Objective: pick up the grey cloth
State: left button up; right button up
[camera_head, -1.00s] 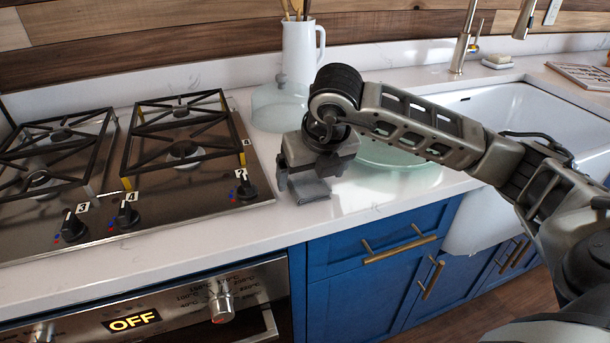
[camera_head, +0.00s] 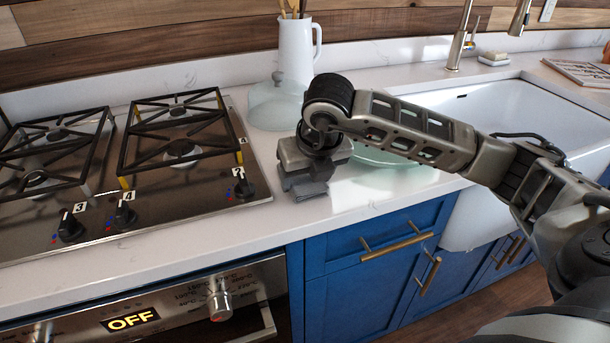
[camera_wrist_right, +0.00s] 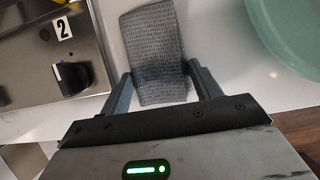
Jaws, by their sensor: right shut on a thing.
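The grey cloth (camera_wrist_right: 150,45) is a small textured piece on the white counter, between the hob and the glass bowl, in the right wrist view. In the head view it shows as a small grey patch (camera_head: 308,189) under my right gripper, which hides most of it. My right gripper (camera_head: 307,187) points down over the counter and is shut on the cloth. In the right wrist view its fingers (camera_wrist_right: 160,88) stand at either side of the cloth's near part. My left gripper is not in view.
A gas hob (camera_head: 120,165) with knobs lies to the left. A pale green glass bowl (camera_head: 395,178) is close to the right, partly behind my arm. A glass lid (camera_head: 277,108) and a white jug (camera_head: 297,50) stand behind. A white sink (camera_head: 500,110) is farther right.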

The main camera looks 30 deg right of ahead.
jog(key=shift+r, duration=0.65)
jog(key=s+a+r+p, duration=0.1)
jog(key=s+a+r, duration=0.5)
jog(key=s+r, duration=0.5)
jog(key=shift+s+a+r, duration=0.2)
jog(key=shift+s+r, duration=0.1)
jog(key=shift+s, duration=0.45)
jog(key=o, duration=0.4)
jog(key=c, duration=0.3)
